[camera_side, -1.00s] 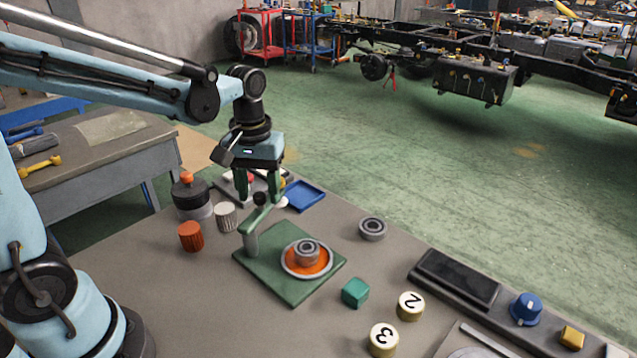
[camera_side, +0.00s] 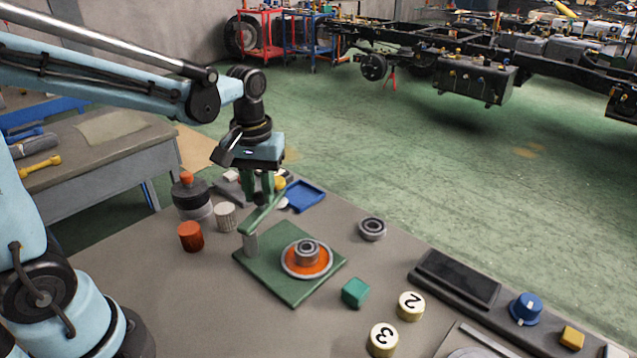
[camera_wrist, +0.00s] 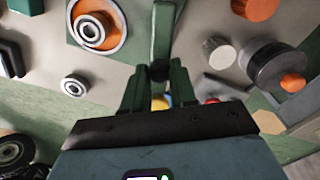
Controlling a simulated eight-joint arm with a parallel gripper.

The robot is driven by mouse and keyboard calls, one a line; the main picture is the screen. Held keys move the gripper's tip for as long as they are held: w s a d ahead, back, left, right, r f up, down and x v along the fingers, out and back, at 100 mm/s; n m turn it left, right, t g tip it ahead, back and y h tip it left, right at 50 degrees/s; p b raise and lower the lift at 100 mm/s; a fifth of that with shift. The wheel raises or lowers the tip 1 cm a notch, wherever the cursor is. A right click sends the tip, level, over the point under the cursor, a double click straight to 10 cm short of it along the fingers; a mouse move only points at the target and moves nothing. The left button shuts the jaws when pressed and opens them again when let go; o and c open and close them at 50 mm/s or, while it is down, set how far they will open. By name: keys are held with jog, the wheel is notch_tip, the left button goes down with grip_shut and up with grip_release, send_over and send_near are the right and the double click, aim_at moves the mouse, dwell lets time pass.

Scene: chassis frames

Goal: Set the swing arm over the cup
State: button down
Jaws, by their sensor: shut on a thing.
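The green swing arm (camera_side: 262,214) stands on a grey post (camera_side: 250,244) at the left corner of a green plate (camera_side: 292,292). It points toward the back right, away from the cup. The cup (camera_side: 325,263) is a round orange dish with a grey rim, and a grey ring-shaped part sits in it. My gripper (camera_side: 262,196) is shut on the dark knob at the arm's far end. In the wrist view the knob (camera_wrist: 160,71) shows between the green fingers, with the swing arm (camera_wrist: 163,32) beyond and the cup (camera_wrist: 118,14) to the left.
An orange knob (camera_side: 190,237), a grey ribbed knob (camera_side: 225,217) and a dark pot (camera_side: 190,205) stand left of the plate. A blue tray (camera_side: 304,196) lies behind. A loose bearing (camera_side: 372,229) and a teal cube (camera_side: 355,292) lie to the right.

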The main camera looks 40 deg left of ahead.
jog(key=shift+s+d+m, duration=0.3)
jog(key=shift+d+m, duration=0.6)
jog(key=shift+m, duration=1.55)
jog(key=shift+s+d+m, duration=0.35)
jog(key=shift+d+m, duration=0.6)
jog(key=shift+m, duration=1.55)
jog(key=shift+s+d+m, duration=0.3)
jog(key=shift+d+m, duration=0.6)
jog(key=shift+m, duration=1.55)
jog(key=c, duration=0.9)
grip_release()
notch_tip(320, 180, up, 12)
